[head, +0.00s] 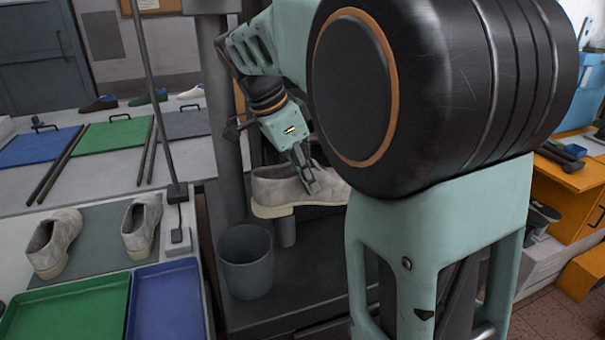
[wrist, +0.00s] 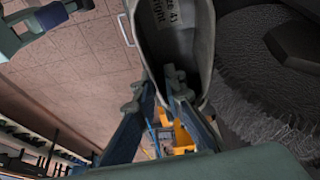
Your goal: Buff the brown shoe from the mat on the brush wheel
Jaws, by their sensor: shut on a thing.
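A grey-beige shoe (head: 275,190) is in my gripper (head: 304,168), sole down, above a short grey post; I cannot tell whether they touch. In the wrist view the shoe (wrist: 172,42) has its opening toward the camera, with a size label inside. My gripper (wrist: 158,88) is shut on the wall of its opening. A dark textured surface with a bristly fringe (wrist: 262,118), likely the brush wheel, is beside the shoe; contact is unclear. Two similar grey-beige shoes (head: 54,243) (head: 142,226) stand on the grey mat (head: 98,238). A dark brown shoe (head: 98,104) is far back.
A grey bin (head: 246,262) stands below the held shoe. A green tray (head: 70,308) and a blue tray (head: 168,303) lie at the front left. A thin upright pole (head: 155,90) rises beside the mat. My arm hides much of the right side.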

